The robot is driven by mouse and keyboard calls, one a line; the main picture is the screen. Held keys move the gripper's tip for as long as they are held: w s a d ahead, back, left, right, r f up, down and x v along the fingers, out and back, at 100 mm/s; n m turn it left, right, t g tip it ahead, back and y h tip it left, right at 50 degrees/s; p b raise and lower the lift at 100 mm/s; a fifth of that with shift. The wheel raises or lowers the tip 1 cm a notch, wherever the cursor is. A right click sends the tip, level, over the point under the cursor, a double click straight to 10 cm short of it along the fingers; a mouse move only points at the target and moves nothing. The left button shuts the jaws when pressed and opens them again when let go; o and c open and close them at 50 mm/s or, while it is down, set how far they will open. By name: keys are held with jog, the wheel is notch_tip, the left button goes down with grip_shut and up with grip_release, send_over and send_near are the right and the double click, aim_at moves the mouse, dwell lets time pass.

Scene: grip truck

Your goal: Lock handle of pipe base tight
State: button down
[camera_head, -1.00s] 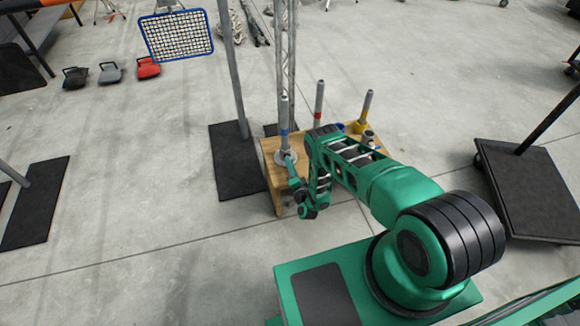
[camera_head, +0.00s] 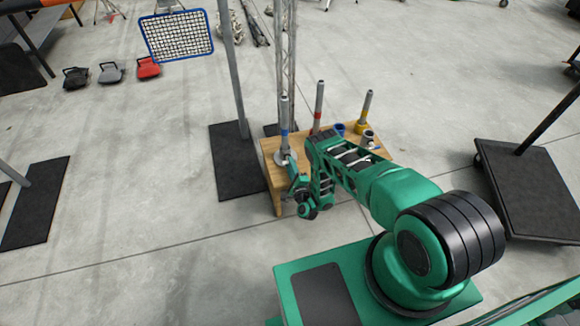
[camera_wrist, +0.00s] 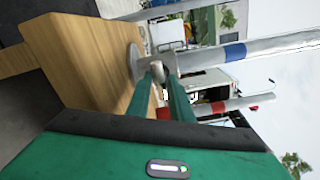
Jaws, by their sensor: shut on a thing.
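The pipe with a blue band (camera_head: 285,118) stands upright in its round grey base (camera_head: 283,158) at the left end of the wooden table. In the wrist view this pipe (camera_wrist: 200,59) lies sideways across the picture, with the base's disc (camera_wrist: 134,62) against the table top. The base's small grey handle (camera_wrist: 157,72) sits between the fingertips of my gripper (camera_wrist: 158,84). My gripper is shut on it, close beside the pipe. In the head view my gripper (camera_head: 291,166) is small and partly hidden by my own wrist.
The wooden table (camera_head: 272,174) also carries a red-banded pipe (camera_head: 318,108), a yellow-banded pipe (camera_head: 364,112) and a blue ring (camera_head: 340,129). A metal truss (camera_head: 288,60) rises behind it. A stand with a black base plate (camera_head: 236,165) is close on the left.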

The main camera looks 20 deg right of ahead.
jog(key=shift+s+d+f+m, duration=0.1)
jog(key=shift+s+f+m, duration=0.1)
jog(key=shift+f+m, duration=0.1)
jog(key=c, duration=1.5)
grip_release()
jog(key=shift+w+r, duration=0.1)
jog(key=shift+r, duration=0.05)
jog(key=s, duration=1)
jog(key=shift+s, duration=0.3)
